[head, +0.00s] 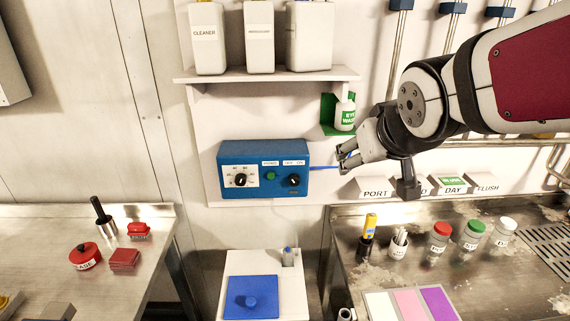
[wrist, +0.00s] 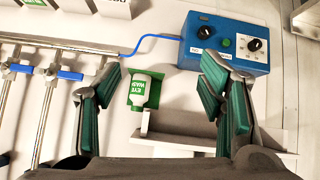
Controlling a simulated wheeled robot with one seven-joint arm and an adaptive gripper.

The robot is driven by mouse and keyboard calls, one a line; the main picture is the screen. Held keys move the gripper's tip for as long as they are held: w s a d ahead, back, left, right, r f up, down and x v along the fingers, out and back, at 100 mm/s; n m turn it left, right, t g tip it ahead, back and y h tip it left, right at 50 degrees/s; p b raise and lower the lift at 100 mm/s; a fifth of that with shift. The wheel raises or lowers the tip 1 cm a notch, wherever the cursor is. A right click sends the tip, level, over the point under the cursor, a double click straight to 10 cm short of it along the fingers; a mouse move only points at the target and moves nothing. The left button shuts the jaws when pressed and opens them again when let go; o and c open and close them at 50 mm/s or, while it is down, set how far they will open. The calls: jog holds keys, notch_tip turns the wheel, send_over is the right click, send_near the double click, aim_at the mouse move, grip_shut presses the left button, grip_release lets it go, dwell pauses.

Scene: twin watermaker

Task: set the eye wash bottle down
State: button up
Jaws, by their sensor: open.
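The eye wash bottle (head: 345,112) is white with a green label. It stands upright in a green wall holder (head: 328,113) in the head view. In the wrist view the bottle (wrist: 137,92) and the green holder (wrist: 157,88) appear between my spread fingers, with the bottle nearer the left finger. My gripper (head: 345,153) is open and empty, just below and beside the bottle in the head view. It also shows in the wrist view (wrist: 160,85). I see no finger closed on the bottle.
A shelf (head: 265,76) with white containers is above. A blue control box (head: 265,168) with a blue cable is left of my gripper. Labelled bins (head: 375,187) sit below. The right bench holds capped jars (head: 440,235), a colour tray (head: 408,303) and a yellow-topped item (head: 368,232).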

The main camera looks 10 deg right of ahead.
jog(key=s+a+f+g+y, duration=0.1)
jog(key=s+a+g, duration=0.1)
jog(key=s, duration=0.5)
jog(key=s+a+g+y, duration=0.1)
jog(key=s+a, duration=0.4)
jog(key=s, duration=0.2)
jog(key=shift+s+f+n+g, duration=0.2)
jog(key=shift+f+n+g, duration=0.15)
jog(key=shift+n+g, duration=0.05)
jog(key=shift+w, duration=0.1)
jog(key=shift+w+f+b, duration=0.4)
jog(key=shift+b, duration=0.05)
